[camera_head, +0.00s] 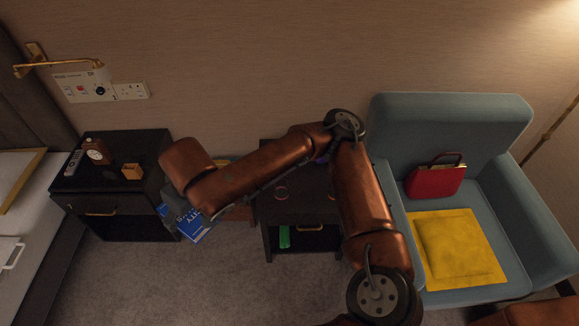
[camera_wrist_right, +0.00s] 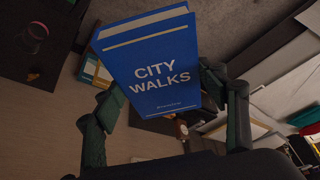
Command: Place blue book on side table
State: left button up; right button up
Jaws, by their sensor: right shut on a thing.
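The blue book (camera_wrist_right: 155,65), with "CITY WALKS" on its cover, is held between the fingers of my right gripper (camera_wrist_right: 172,100). In the head view the book (camera_head: 198,226) is partly hidden by my right gripper (camera_head: 178,212) and forearm. It is tilted and sits in the gap between two dark pieces of furniture. A dark side table (camera_head: 105,190) stands left of it. A second dark table (camera_head: 272,208) stands to its right, much of it behind my right arm. My left gripper is in neither view.
The left table carries a remote (camera_head: 73,162), a brown clock-like object (camera_head: 96,151) and a small tan box (camera_head: 132,171). A green item (camera_head: 284,237) is inside the middle table. A bed edge is at left.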

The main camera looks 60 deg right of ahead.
aim_at(306, 186)
jog(key=z, duration=0.25)
jog(key=i, duration=0.65)
jog(key=z, duration=0.95)
jog(key=i, duration=0.55)
jog(key=z, duration=0.65)
